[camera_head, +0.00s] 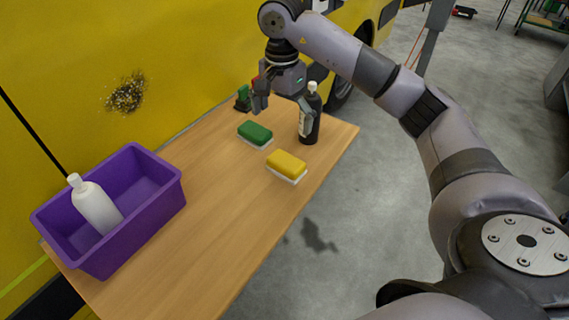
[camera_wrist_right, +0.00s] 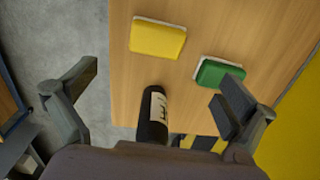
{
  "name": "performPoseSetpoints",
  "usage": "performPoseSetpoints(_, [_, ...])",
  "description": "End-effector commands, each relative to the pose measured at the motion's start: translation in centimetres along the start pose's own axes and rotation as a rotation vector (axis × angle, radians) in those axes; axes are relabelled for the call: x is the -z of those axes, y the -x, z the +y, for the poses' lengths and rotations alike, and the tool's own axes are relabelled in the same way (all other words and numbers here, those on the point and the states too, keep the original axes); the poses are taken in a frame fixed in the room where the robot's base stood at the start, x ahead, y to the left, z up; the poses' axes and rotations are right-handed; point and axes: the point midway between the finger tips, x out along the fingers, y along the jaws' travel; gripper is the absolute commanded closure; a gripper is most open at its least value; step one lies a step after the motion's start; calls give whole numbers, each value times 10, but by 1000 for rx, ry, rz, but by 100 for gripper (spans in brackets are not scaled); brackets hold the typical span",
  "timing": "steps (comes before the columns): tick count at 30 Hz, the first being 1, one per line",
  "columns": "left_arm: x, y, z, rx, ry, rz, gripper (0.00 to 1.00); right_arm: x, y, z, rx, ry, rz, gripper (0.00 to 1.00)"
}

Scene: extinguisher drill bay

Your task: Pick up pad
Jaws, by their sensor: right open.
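Two pads lie apart on the wooden table (camera_head: 235,205). The green pad (camera_head: 254,132) has a pale underside; it also shows in the right wrist view (camera_wrist_right: 217,72). The yellow pad (camera_head: 287,163) has a white underside, lies nearer the table's right edge, and also shows in the right wrist view (camera_wrist_right: 157,39). My right gripper (camera_head: 283,104) is open and empty above the far end of the table, beyond both pads. In the right wrist view its fingers (camera_wrist_right: 160,85) are spread wide, with the pads ahead of them. My left gripper is not in view.
A black bottle (camera_head: 311,128) with a pale label stands close beside my right gripper; it also shows in the right wrist view (camera_wrist_right: 153,117). A green object (camera_head: 243,98) is partly hidden behind the gripper. A purple crate (camera_head: 150,222) holds a white bottle (camera_head: 95,204). The table's middle is clear.

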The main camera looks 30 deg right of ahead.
Motion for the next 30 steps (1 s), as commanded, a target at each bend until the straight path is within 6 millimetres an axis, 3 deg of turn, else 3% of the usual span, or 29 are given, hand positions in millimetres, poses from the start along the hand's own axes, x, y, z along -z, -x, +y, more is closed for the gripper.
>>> performPoseSetpoints(10, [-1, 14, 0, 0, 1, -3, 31, -2, -74, 1, -3, 1, -5, 0])
performPoseSetpoints(20, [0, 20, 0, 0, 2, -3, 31, 0, -102, 2, -1, 0, -4, 0])
performPoseSetpoints(30, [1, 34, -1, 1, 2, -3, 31, 5, -146, 5, 1, 2, -6, 0])
